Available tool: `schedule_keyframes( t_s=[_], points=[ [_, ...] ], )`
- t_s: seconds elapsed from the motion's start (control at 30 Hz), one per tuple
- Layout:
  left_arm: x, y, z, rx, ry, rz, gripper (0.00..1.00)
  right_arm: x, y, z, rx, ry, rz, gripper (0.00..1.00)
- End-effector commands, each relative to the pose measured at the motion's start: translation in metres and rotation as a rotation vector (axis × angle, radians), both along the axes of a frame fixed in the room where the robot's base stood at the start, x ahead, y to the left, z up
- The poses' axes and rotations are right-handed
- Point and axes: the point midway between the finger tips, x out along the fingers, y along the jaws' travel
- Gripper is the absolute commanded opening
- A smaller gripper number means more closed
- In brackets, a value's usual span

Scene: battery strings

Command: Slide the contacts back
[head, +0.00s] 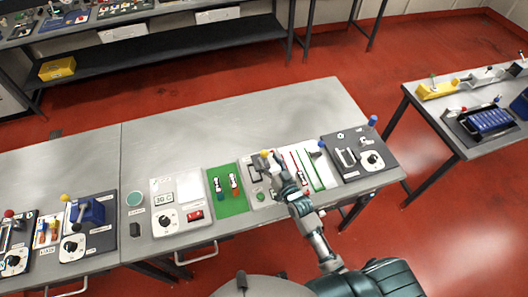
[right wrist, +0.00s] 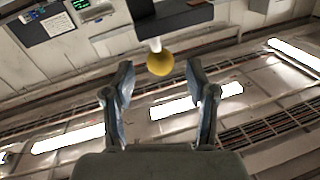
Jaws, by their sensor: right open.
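My right gripper (head: 277,168) is over the bench panels in the head view. In the right wrist view its two fingers (right wrist: 160,88) are spread apart and empty. A yellow ball knob (right wrist: 160,63) on a pale stem shows between and just beyond the fingertips there, apart from both. A white board with red and green lines (head: 315,168) lies just right of the gripper. I cannot tell which parts are the contacts. My left gripper is not in view.
A green panel (head: 238,202) with two small handles is left of the gripper. A dark panel (head: 368,165) with a blue knob stands right. The grey bench (head: 200,130) is clear behind the panels. Another table (head: 415,88) with devices is at the right.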

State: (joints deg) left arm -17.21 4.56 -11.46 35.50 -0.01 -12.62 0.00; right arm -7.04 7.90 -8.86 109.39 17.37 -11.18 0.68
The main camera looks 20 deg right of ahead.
Motion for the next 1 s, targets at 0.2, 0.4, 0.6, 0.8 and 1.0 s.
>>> schedule_keyframes(
  t_s=[0.2, 0.4, 0.6, 0.8, 1.0],
  points=[
    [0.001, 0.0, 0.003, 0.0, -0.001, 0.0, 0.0, 0.031, 0.007, 0.001, -0.001, 0.0, 0.0, 0.57],
    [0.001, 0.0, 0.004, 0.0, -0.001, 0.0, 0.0, 0.039, 0.01, 0.0, -0.001, 0.0, 0.0, 0.57],
    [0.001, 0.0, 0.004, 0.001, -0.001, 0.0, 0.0, 0.039, 0.009, 0.0, -0.001, 0.0, 0.0, 0.57],
    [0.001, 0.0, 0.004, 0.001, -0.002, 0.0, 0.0, 0.039, 0.009, 0.0, -0.001, 0.0, 0.0, 0.1],
    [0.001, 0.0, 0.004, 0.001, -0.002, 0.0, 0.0, 0.039, 0.009, 0.0, -0.001, 0.001, 0.0, 0.0]
  ],
)
